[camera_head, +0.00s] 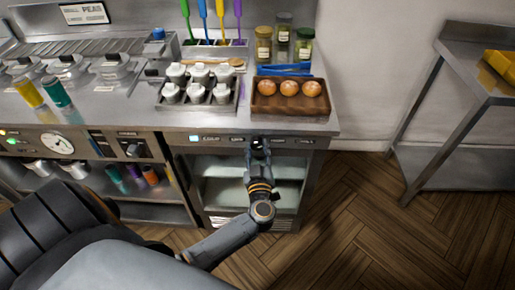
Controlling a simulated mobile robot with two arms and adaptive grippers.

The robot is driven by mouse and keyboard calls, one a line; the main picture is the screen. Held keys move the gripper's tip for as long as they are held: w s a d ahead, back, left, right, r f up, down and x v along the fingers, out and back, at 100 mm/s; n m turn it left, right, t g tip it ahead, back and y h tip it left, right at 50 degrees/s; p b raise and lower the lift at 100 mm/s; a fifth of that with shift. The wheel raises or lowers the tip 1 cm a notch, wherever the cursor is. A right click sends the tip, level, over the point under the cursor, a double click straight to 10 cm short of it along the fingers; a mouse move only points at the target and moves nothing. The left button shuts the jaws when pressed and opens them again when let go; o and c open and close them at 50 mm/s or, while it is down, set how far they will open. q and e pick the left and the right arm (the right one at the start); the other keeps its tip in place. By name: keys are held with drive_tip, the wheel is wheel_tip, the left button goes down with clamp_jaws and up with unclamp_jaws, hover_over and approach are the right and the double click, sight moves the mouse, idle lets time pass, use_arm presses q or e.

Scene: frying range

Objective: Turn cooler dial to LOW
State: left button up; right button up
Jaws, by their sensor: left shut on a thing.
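The cooler (312,172) sits under the right end of the counter, with shelves showing inside. Its control panel (225,139) runs along the top edge and has a small lit display at the left and tiny labels too small to read. My left gripper (259,146) is at this panel, with its fingers pointing up and shut on the dark cooler dial (258,141). The fingers hide much of the dial, so I cannot tell its setting. My right gripper is out of view.
On the counter above stand a tray of white shakers (198,106), a wooden tray with orange-brown round items (290,108) and several jars (283,31). A steel side table (478,75) with a yellow tray stands at the right. The wooden floor between is clear.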

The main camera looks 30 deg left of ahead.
use_arm(q)
drive_tip(key=shift+r+n+p, duration=0.15)
drive_tip(key=shift+n+p, duration=0.55)
drive_tip(key=shift+n, duration=0.4)
drive_tip(key=n+p, duration=0.1)
drive_tip(key=n, duration=0.2)
drive_tip(key=shift+n+g, duration=0.3)
drive_tip(key=n+p, duration=0.1)
drive_tip(key=n, duration=0.2)
drive_tip(key=shift+h, duration=0.4)
drive_tip(key=shift+n+h, duration=0.3)
drive_tip(key=shift+n, duration=1.3)
drive_tip(key=o, duration=1.2)
